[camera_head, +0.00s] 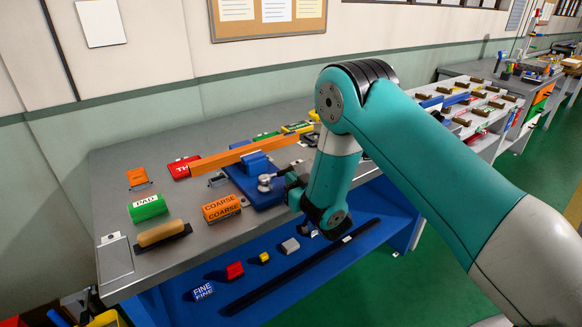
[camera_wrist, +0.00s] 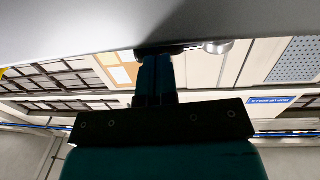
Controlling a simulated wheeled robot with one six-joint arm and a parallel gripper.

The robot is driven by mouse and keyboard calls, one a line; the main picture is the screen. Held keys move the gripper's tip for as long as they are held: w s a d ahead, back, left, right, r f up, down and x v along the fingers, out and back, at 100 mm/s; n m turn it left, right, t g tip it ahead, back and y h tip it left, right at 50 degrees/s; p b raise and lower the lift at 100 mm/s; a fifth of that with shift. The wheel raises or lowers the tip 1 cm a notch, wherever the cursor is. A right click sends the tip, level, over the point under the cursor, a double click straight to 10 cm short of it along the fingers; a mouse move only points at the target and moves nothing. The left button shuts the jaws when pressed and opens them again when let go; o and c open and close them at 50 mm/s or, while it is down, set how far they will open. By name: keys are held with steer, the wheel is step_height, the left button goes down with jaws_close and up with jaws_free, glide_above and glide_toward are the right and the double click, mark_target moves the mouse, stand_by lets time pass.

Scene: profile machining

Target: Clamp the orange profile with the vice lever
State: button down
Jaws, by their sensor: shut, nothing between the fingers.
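The orange profile (camera_head: 235,154) is a long bar lying across the blue vice (camera_head: 256,163) on the grey bench. The vice lever (camera_head: 266,183), with a pale round end, shows at the vice's front right. My gripper (camera_head: 288,180) is just right of the lever end, low over the bench's front side. In the wrist view my gripper (camera_wrist: 158,75) has its fingers together, with nothing seen between them. A metal rod with a round end (camera_wrist: 218,46), apparently the lever, lies at the fingertips there. I cannot tell whether they touch.
On the grey bench (camera_head: 125,205) stand an orange COARSE block (camera_head: 221,208), a green block (camera_head: 147,208), a red block (camera_head: 183,168) and a wooden-handled tool (camera_head: 163,233). Several small parts and a long black bar (camera_head: 300,268) lie on the blue lower shelf.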

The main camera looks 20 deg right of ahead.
steer(key=shift+w+a+p, duration=0.15)
steer(key=shift+w+p, duration=0.4)
steer(key=shift+w, duration=0.05)
